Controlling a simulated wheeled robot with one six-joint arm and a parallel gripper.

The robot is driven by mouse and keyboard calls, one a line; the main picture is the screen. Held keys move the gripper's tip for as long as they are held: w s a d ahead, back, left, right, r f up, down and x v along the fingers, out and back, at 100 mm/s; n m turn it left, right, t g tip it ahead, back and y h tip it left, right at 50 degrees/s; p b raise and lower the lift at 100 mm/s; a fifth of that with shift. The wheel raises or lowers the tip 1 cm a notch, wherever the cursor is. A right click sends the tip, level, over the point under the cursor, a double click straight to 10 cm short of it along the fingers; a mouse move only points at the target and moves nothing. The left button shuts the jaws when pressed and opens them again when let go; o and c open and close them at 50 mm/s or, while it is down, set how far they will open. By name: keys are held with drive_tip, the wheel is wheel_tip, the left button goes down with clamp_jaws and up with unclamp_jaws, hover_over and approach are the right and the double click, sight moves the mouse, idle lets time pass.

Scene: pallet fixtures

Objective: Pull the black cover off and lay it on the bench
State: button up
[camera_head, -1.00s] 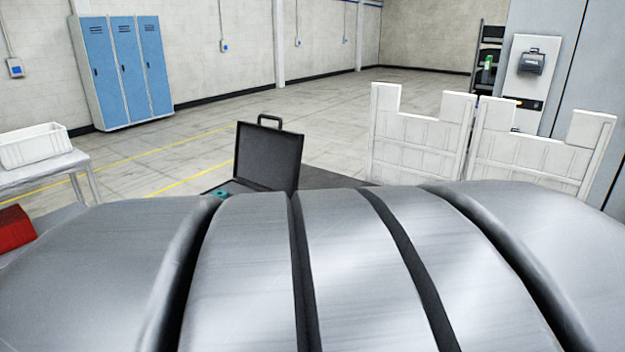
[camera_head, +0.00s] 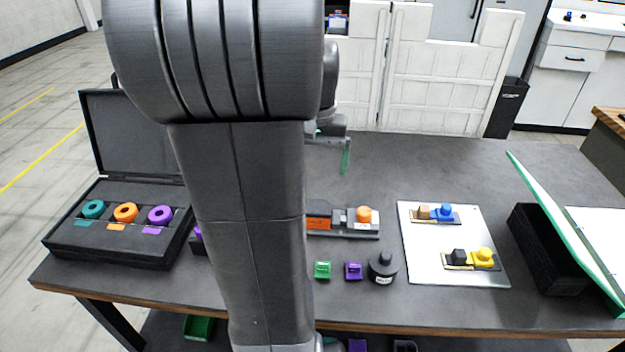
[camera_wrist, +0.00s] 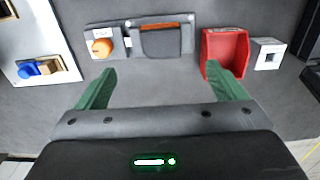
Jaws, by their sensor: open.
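In the wrist view a grey fixture (camera_wrist: 187,22) has a dark block, which looks like the black cover (camera_wrist: 163,43), beside an orange round knob (camera_wrist: 101,47). An orange strip runs along the cover's far edge. In the head view the fixture (camera_head: 358,235) lies on the bench (camera_head: 450,165), partly hidden by my arm. I cannot make out the cover clearly there. My gripper (camera_wrist: 160,69) is open and empty, its green fingers wide apart on the near side of the fixture. One green finger also shows in the head view, above the bench.
A red bin (camera_wrist: 224,50) and a white block with a square hole (camera_wrist: 267,53) are right of the fixture in the wrist view. A black labelled knob (camera_head: 382,268), a white plate (camera_head: 425,265) and an open black case (camera_head: 70,245) are on the bench. Its back right is clear.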

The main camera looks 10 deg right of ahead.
wheel_tip(320, 180, down, 12)
drive_tip(key=shift+f, duration=0.25)
idle(0.3)
drive_tip(key=c, duration=1.3)
drive_tip(key=shift+c, duration=0.2)
drive_tip(key=shift+w+r, duration=0.1)
drive_tip(key=shift+r, duration=0.25)
